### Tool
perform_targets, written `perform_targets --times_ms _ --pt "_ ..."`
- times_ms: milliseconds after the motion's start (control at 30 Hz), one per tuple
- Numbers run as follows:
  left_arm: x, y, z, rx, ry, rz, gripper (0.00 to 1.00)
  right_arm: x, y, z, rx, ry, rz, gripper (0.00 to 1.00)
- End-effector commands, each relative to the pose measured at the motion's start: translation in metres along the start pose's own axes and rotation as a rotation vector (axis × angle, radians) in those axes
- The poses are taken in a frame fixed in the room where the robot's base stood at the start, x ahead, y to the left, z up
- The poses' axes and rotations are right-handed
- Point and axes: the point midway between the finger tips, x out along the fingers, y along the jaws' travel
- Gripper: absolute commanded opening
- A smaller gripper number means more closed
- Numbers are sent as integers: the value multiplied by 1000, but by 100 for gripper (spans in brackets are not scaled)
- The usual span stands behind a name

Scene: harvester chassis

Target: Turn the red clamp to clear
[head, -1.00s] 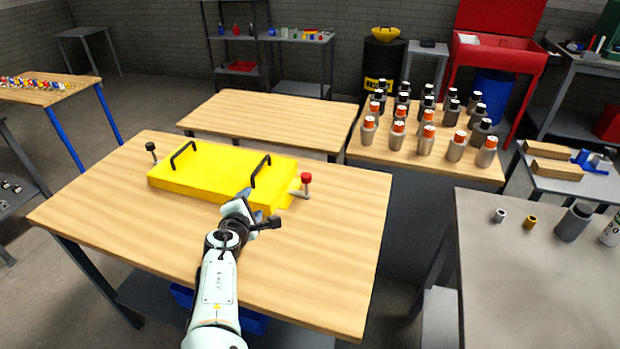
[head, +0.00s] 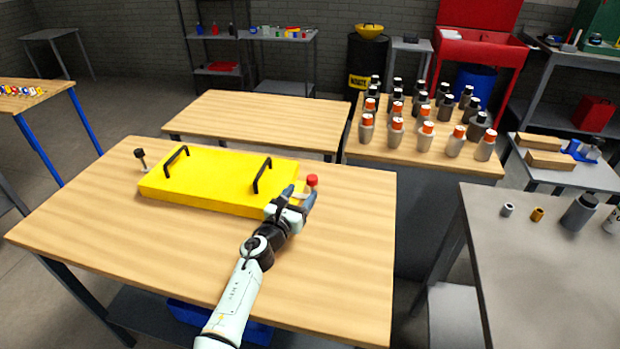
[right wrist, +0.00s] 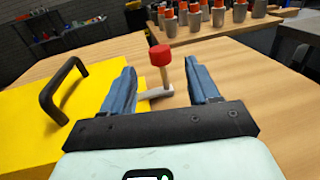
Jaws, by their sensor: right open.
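The red clamp (head: 312,181) stands at the right end of the yellow cover (head: 215,178) on the wooden table. In the right wrist view the red knob (right wrist: 160,56) sits on an upright post with a pale arm at its base, and the arm points left toward the cover. My right gripper (head: 299,196) is open close to the clamp. In the right wrist view its two blue fingers (right wrist: 163,85) stand to either side of the clamp post, apart from it. My left gripper is not in view.
A black-knobbed clamp (head: 140,154) stands at the cover's left end. Two black handles (head: 262,175) rise from the cover. The table's front (head: 345,270) is clear. Several orange- and black-capped bottles (head: 396,134) stand on the table behind.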

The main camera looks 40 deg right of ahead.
Motion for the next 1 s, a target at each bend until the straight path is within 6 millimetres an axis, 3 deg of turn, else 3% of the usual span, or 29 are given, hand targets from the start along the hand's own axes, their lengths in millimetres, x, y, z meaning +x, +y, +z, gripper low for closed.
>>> perform_targets --times_ms 200,400,833,867,1000 --pt "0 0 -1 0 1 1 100 48 -1 0 2 1 -1 60" --pt "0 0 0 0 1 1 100 75 0 0 2 1 1 60" --pt "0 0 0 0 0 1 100 85 0 0 2 1 1 60" --pt "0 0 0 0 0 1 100 85 0 0 2 1 1 54" --pt "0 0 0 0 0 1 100 85 0 0 2 2 1 10"
